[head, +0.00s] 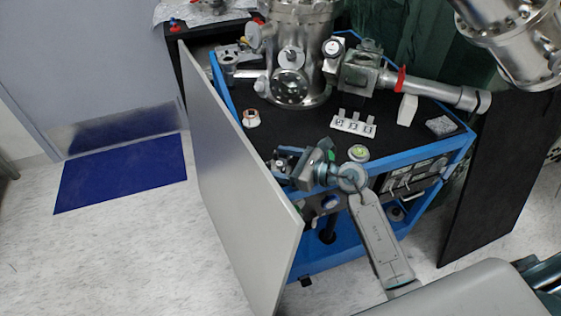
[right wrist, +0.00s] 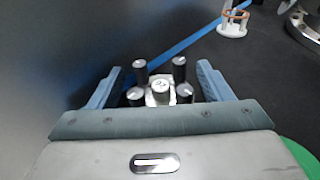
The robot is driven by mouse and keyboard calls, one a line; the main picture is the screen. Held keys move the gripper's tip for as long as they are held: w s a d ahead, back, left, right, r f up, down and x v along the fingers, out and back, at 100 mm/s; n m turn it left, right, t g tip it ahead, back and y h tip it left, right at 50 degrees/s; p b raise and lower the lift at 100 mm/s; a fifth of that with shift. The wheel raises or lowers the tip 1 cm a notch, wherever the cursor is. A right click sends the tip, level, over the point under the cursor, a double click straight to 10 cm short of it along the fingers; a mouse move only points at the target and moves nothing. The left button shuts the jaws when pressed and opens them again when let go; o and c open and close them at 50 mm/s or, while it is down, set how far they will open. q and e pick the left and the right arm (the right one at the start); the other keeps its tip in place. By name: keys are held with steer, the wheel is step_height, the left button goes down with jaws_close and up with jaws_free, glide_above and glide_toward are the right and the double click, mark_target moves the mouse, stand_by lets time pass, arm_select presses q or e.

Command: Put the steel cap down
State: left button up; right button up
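My right gripper (head: 283,166) is over the left front part of the black-topped blue cart, close to the grey panel. In the right wrist view its two blue fingers (right wrist: 158,85) stand wide apart. Between them in the picture is a small pale metal piece with a round silver top (right wrist: 160,90), which may be the steel cap, with several dark round posts around it. The fingers show gaps on both sides of this group; no grip shows. In the head view the gripper mostly hides this spot. My left gripper is not in view.
A tall grey panel (head: 235,170) stands close left of the gripper. On the cart top (head: 300,125) are a copper ring on a white holder (head: 251,118), a numbered white block (head: 353,124), a round green-centred piece (head: 358,153) and a large steel chamber (head: 297,50).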

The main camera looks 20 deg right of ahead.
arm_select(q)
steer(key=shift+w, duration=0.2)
arm_select(e)
steer(key=shift+s+f, duration=0.1)
steer(key=shift+f, duration=0.3)
steer(key=shift+r, duration=0.15)
steer(key=shift+r+p, duration=0.55)
steer(key=shift+p, duration=0.05)
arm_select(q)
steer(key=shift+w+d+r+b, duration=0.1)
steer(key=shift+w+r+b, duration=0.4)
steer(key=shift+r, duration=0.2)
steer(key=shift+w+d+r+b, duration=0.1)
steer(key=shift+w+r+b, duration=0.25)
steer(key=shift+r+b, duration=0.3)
arm_select(e)
steer(key=v, duration=1.2)
steer(key=shift+r, duration=0.3)
